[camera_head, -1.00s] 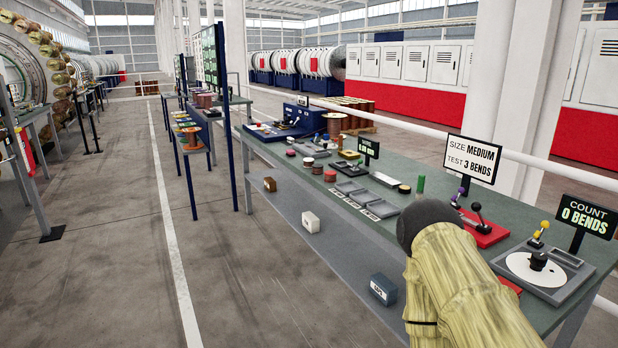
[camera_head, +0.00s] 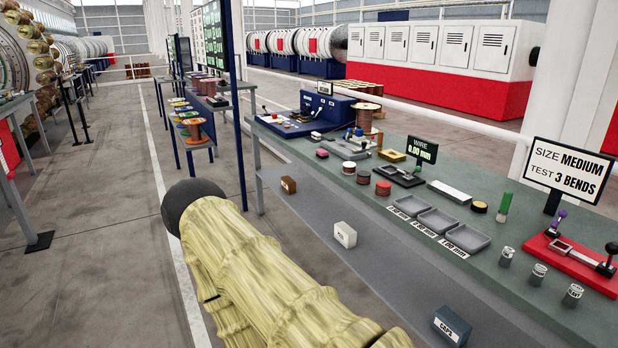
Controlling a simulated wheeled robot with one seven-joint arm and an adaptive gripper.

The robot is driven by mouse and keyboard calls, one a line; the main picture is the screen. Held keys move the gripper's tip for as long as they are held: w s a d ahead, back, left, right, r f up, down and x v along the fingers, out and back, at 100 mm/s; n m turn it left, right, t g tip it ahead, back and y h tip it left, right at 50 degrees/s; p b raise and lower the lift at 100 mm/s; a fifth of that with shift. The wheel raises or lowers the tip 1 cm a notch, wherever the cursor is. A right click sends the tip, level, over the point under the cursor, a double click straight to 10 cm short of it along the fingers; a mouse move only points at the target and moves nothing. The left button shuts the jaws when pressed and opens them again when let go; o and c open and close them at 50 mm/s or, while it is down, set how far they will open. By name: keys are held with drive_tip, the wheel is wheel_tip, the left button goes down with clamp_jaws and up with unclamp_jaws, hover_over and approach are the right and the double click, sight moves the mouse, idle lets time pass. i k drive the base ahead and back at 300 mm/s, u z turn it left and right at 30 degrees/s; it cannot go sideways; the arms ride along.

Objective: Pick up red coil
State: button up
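A small red coil (camera_head: 383,188) stands on the green workbench (camera_head: 460,200), in front of the wire meter. My arm, in a pale yellow sleeve with a dark rounded end, crosses the lower middle, left of the bench and apart from the coils. My gripper's fingers do not show.
Three grey trays (camera_head: 438,222) line the bench's near edge, with small metal cylinders (camera_head: 538,274) to the right. A red lever device (camera_head: 570,262) and a sign (camera_head: 567,172) stand at right. A lower shelf (camera_head: 330,210) holds boxes.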

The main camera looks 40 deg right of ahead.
sight(384, 188)
drive_tip(key=z, duration=0.1)
drive_tip(key=i, duration=1.45)
drive_tip(key=z, duration=1.45)
drive_tip(key=i, duration=0.75)
drive_tip(key=z, duration=0.75)
